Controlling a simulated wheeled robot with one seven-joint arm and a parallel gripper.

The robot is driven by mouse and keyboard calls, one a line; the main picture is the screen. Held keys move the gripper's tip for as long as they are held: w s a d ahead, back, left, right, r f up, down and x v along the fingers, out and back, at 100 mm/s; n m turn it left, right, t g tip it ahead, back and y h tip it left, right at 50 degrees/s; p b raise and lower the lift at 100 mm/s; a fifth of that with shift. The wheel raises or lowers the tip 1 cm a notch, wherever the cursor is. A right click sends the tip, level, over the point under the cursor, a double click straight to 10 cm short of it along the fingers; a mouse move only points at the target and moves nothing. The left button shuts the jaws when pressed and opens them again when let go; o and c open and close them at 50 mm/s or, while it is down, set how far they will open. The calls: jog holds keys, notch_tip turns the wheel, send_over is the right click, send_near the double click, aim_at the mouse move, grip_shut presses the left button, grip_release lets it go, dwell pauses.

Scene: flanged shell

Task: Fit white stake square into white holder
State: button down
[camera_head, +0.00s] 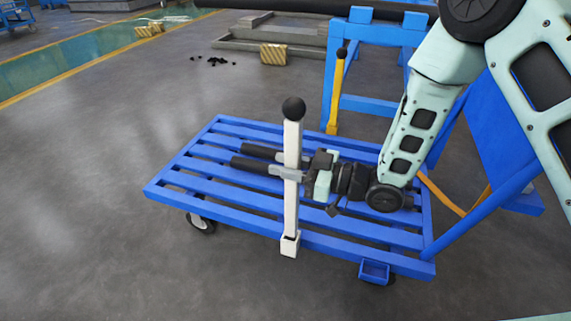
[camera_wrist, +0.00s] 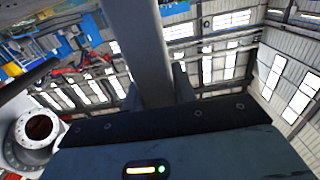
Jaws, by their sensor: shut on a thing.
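The white stake (camera_head: 292,145) is a long square post with a black ball on top, standing about upright at the cart's near edge. My gripper (camera_head: 287,173) is shut on it around mid-height. In the wrist view the stake (camera_wrist: 142,50) runs up between the fingers. The white holder (camera_head: 290,246) is a short square socket on the near side of the blue cart. The stake's lower end meets the holder's top opening; I cannot tell how far it is inside, or whether it is seated.
A blue socket (camera_head: 374,271) is on the cart's near right side. A yellow stake (camera_head: 337,95) with a black ball stands behind, by a blue frame (camera_head: 368,104).

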aim_at(286, 192)
jog(key=shift+f+b, duration=2.8)
jog(key=shift+f, duration=1.15)
jog(key=c, duration=1)
grip_release()
jog(key=shift+c, duration=0.2)
jog(key=shift+f, duration=0.1)
jog(key=p+v, duration=0.5)
jog(key=v, duration=1.2)
jog(key=shift+d, duration=0.15)
jog(key=shift+s, duration=0.1)
